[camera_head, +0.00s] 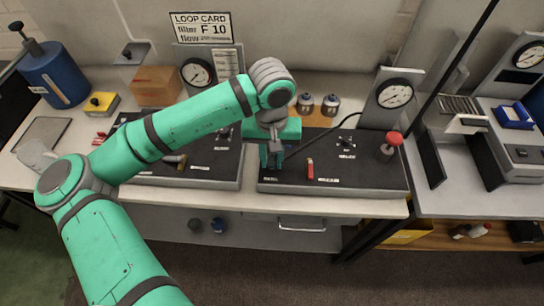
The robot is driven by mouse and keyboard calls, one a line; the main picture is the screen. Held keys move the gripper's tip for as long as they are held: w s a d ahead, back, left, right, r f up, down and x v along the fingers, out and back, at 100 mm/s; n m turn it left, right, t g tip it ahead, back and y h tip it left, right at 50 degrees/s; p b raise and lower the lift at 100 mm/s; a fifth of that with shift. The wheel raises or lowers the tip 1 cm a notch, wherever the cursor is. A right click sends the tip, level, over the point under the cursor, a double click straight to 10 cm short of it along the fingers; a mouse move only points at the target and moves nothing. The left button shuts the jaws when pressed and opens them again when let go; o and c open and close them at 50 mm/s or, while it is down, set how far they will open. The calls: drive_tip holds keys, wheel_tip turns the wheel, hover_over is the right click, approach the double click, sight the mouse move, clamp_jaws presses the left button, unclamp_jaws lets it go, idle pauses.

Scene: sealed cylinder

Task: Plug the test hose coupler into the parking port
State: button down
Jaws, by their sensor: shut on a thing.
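My gripper (271,162) points down over the left part of the right-hand black panel (340,182). It is shut on the test hose coupler, which is mostly hidden by the fingers. A dark hose (312,141) curves from beside the gripper up to the right, towards the gauge stand. The parking port cannot be made out, and I cannot tell whether the coupler touches the panel.
The panel carries a red lever (310,169) right of my gripper and a red knob (393,139). A round gauge (394,94) stands behind it. Two small canisters (331,104) stand behind my gripper. A second black panel (205,172) lies left, under my arm.

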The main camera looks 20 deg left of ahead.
drive_tip(key=shift+f, duration=0.15)
drive_tip(key=c, duration=1.5)
unclamp_jaws()
drive_tip(key=shift+w, duration=0.1)
drive_tip(key=shift+o, duration=0.2)
wheel_tip(320, 180, up, 10)
drive_tip(key=shift+f, duration=0.2)
drive_tip(key=shift+r, duration=0.55)
